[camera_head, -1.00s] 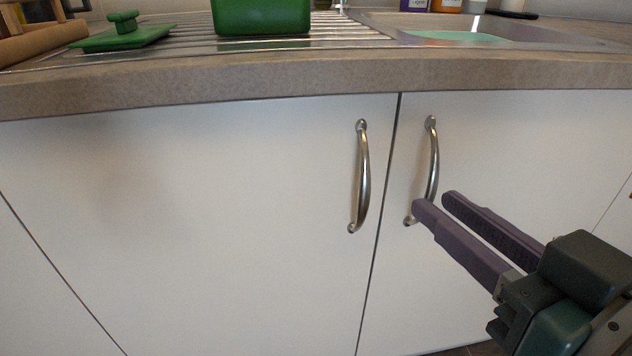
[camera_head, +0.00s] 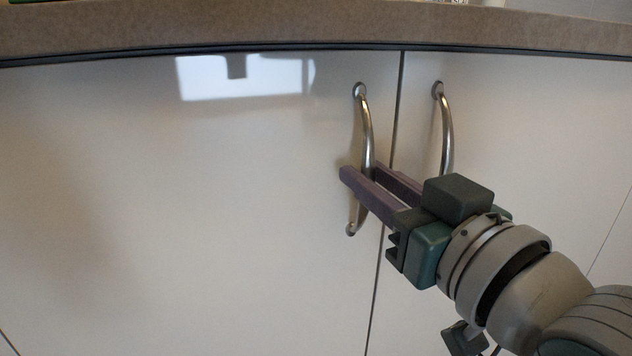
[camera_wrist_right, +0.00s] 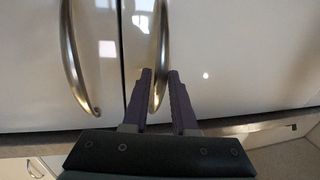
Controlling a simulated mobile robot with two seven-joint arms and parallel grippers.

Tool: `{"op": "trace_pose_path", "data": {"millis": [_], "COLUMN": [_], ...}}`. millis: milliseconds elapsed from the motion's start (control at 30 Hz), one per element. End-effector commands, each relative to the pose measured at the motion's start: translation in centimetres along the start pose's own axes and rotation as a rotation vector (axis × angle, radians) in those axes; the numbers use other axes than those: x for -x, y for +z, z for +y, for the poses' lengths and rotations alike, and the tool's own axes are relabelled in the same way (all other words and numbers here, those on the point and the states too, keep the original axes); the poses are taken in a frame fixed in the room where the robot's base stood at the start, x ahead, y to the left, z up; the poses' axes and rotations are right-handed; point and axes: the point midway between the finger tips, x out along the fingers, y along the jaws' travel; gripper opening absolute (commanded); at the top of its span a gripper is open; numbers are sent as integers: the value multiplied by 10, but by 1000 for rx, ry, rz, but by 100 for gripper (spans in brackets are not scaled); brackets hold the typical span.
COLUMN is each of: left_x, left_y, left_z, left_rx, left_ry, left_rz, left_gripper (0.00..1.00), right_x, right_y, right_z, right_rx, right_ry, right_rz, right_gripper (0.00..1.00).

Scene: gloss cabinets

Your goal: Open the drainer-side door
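The drainer-side door (camera_head: 200,220) is the glossy white left door in the head view, and it is closed. Its curved metal handle (camera_head: 367,125) stands upright near the door's right edge. My right gripper (camera_head: 364,170) is at the lower half of this handle, with one purple finger on each side of the bar. In the right wrist view the handle (camera_wrist_right: 160,40) runs between the two fingers (camera_wrist_right: 159,78), with a visible gap, so the gripper looks open. Firm contact cannot be seen. My left gripper is not in view.
The closed right-hand door (camera_head: 540,150) has a similar handle (camera_head: 446,125) just across the narrow seam, close to my right gripper. The countertop edge (camera_head: 250,30) overhangs both doors. The area in front of the left door is clear.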

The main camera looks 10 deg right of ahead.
Motion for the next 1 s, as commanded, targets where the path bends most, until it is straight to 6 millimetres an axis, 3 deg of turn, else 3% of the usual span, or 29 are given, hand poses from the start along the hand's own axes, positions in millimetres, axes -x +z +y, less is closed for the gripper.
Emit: {"op": "trace_pose_path", "data": {"millis": [400,667,1000], "left_x": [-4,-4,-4], "left_y": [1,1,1], "left_z": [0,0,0], "left_rx": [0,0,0], "left_ry": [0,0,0], "left_rz": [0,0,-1], "left_gripper": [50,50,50], "right_x": [-11,-11,-11], "right_y": [0,0,0], "right_z": [0,0,0], "right_rx": [0,0,0], "right_ry": [-1,-1,-1], "right_rz": [-2,-1,-1], "right_gripper": [26,0,0]}}
